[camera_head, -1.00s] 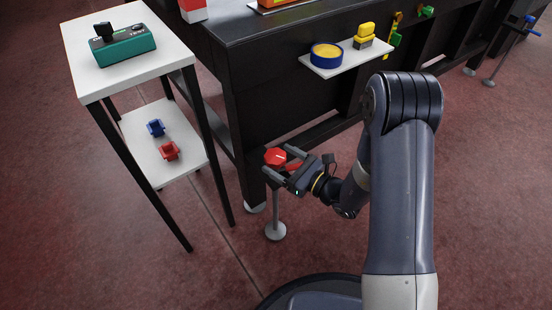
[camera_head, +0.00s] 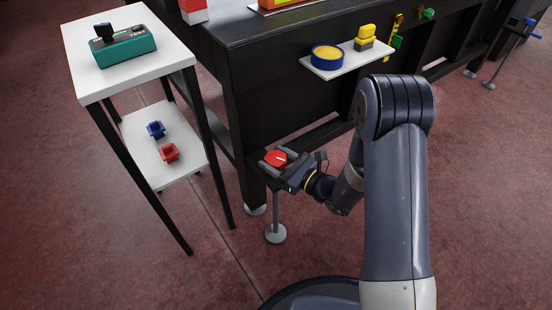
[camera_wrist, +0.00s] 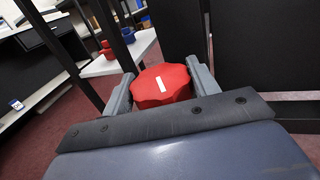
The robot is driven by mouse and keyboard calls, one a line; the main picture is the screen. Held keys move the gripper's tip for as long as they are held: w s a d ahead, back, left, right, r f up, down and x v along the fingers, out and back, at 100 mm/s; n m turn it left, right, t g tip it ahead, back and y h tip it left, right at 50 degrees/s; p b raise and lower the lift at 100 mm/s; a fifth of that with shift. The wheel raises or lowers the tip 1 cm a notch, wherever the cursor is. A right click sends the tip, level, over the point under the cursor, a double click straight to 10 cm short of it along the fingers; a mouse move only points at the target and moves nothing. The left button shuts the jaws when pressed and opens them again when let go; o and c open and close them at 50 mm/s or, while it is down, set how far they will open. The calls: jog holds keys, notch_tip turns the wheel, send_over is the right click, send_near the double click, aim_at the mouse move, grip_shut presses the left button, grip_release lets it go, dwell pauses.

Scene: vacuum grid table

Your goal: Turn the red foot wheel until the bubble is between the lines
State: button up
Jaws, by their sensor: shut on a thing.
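The red foot wheel (camera_head: 276,160) sits on top of a grey post with a round foot, beside the dark table's near leg. It also shows in the wrist view (camera_wrist: 160,86), with a white mark on its top. My gripper (camera_head: 272,158) is shut on the wheel, one finger on each side of it. In the wrist view the fingers (camera_wrist: 162,88) flank the wheel closely. No bubble or lines can be made out in these frames.
A white side stand (camera_head: 85,80) at left carries a green device (camera_head: 125,50); its lower shelf holds a blue piece (camera_head: 156,129) and a red piece (camera_head: 169,153). A white shelf (camera_head: 325,70) on the dark table (camera_head: 240,60) holds a blue-and-yellow round dish (camera_head: 327,56). Floor in front is clear.

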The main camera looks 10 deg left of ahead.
jog(key=shift+c, duration=0.6)
jog(key=shift+n+g, duration=0.3)
jog(key=shift+g, duration=0.1)
jog(key=n+g, duration=0.1)
jog(key=g, duration=0.1)
jog(key=n+g+y, duration=0.1)
jog(key=n+g, duration=0.1)
jog(key=g, duration=0.1)
jog(key=shift+w+n+g, duration=0.1)
jog(key=shift+n+g, duration=0.2)
jog(key=n+g, duration=0.2)
jog(key=g, duration=0.2)
jog(key=n+g+h, duration=0.1)
jog(key=n+g, duration=0.2)
jog(key=g, duration=0.1)
jog(key=shift+p, duration=0.4)
jog(key=shift+n+g+h, duration=0.3)
jog(key=shift+n+g, duration=0.1)
jog(key=o, duration=1)
